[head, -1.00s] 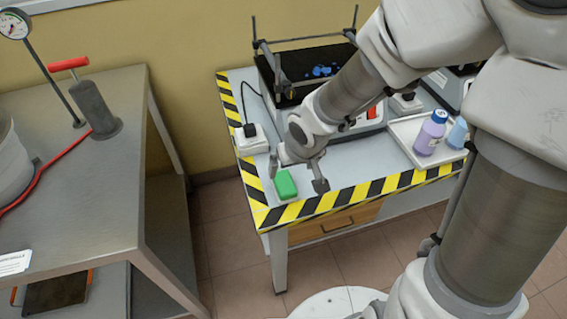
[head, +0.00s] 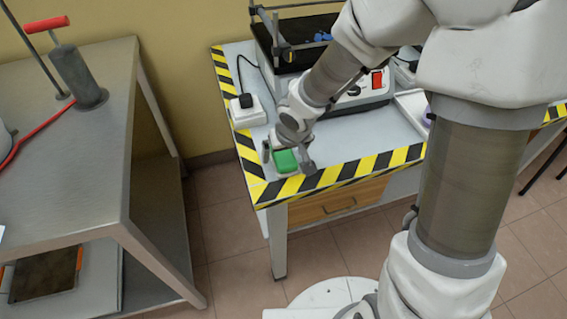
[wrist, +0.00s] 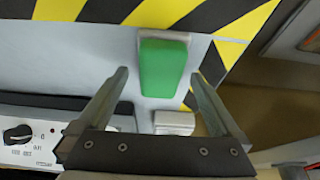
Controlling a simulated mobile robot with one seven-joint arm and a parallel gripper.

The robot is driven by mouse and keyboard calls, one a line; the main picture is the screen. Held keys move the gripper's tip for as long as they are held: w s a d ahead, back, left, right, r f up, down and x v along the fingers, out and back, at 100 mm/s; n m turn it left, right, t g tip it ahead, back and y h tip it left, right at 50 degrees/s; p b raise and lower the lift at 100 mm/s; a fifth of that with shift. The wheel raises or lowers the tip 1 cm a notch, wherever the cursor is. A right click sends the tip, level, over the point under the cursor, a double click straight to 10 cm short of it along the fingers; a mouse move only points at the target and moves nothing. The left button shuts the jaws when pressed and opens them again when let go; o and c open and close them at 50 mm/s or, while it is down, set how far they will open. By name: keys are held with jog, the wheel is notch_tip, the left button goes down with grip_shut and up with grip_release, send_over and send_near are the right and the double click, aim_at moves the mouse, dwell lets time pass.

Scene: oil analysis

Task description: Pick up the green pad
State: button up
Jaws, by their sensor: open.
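The green pad (head: 286,161) lies on the light table top (head: 345,143) near its front left corner, close to the striped edge. In the wrist view the green pad (wrist: 163,68) has a pale strip along its far end. My gripper (head: 287,156) is low over the pad in the head view, with one finger on each side of it. In the wrist view my gripper (wrist: 157,78) is open and empty, its two fingers spread wider than the pad. The pad lies between the lines of the fingers, and I cannot tell the remaining height.
A white socket block (head: 247,114) with a black plug stands behind the pad; a device with a red switch (head: 377,79) is at the back. Yellow-black tape (head: 340,172) borders the table. A steel bench (head: 85,150) stands left, across a floor gap.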

aim_at(286, 154)
jog(key=shift+w+a+f, duration=0.1)
jog(key=shift+w+f, duration=0.1)
jog(key=shift+f, duration=0.35)
jog(key=c, duration=1.3)
jog(key=shift+r, duration=0.25)
jog(key=shift+r+p, duration=0.5)
jog(key=shift+r, duration=0.1)
jog(key=r+p, duration=0.1)
jog(key=r, duration=0.1)
jog(key=r+p, duration=0.1)
jog(key=shift+s+d+r+p, duration=0.1)
jog(key=shift+d+r+p, duration=0.2)
jog(key=shift+p, duration=0.05)
jog(key=shift+s+d+r+p, duration=1)
jog(key=shift+d+p, duration=0.45)
jog(key=shift+d, duration=0.15)
jog(key=shift+s+d+r+p, duration=0.9)
jog(key=shift+d+p, duration=0.5)
jog(key=shift+d, duration=0.2)
jog(key=shift+s+d+r+p, duration=0.9)
jog(key=shift+d+r+p, duration=0.15)
jog(key=shift+d+p, duration=0.5)
